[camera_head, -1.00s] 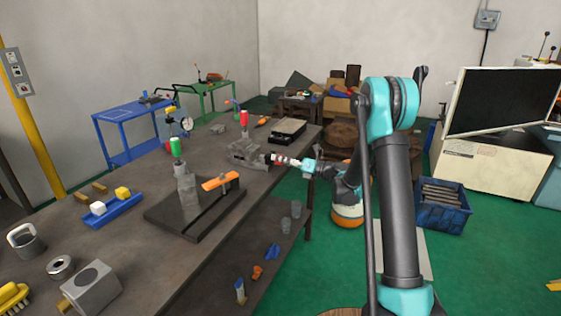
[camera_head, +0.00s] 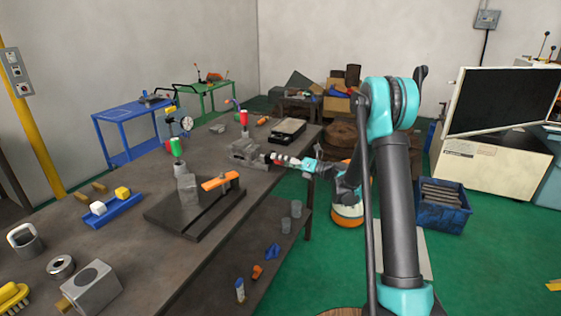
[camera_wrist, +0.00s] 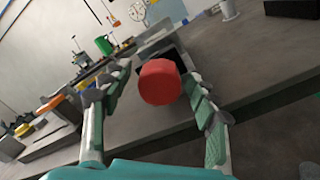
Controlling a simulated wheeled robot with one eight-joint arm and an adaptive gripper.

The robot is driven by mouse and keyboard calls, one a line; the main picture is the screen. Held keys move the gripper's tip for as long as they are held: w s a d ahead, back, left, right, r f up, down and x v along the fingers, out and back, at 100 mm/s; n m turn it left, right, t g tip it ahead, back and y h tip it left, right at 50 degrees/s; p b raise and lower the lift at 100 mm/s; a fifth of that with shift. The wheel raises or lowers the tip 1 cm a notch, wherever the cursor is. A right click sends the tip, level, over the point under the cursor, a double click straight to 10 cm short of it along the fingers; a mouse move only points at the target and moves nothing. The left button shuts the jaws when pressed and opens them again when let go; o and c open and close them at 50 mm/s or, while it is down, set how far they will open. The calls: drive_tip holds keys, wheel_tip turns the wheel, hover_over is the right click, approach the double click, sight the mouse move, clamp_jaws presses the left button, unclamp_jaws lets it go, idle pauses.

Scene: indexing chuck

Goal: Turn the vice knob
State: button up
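The grey vice (camera_head: 250,150) sits on the workbench near its right edge, and its body also shows in the wrist view (camera_wrist: 158,40). The round red vice knob (camera_wrist: 160,82) faces my wrist camera, in front of the vice. My gripper (camera_wrist: 155,78) is open, with one finger on each side of the knob. The right finger looks close to the knob, and a wider gap shows on the left. Contact cannot be told. In the head view my gripper (camera_head: 278,157) is at the vice's right side, and the knob is hard to make out there.
The workbench (camera_head: 130,235) carries a dark fixture plate with an orange lever (camera_head: 220,181), a green-handled tool (camera_head: 175,147), a red-handled tool (camera_head: 244,118) and a scale (camera_head: 288,131). A blue crate (camera_head: 443,205) stands on the floor at right.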

drive_tip(key=v, duration=1.2)
idle(0.5)
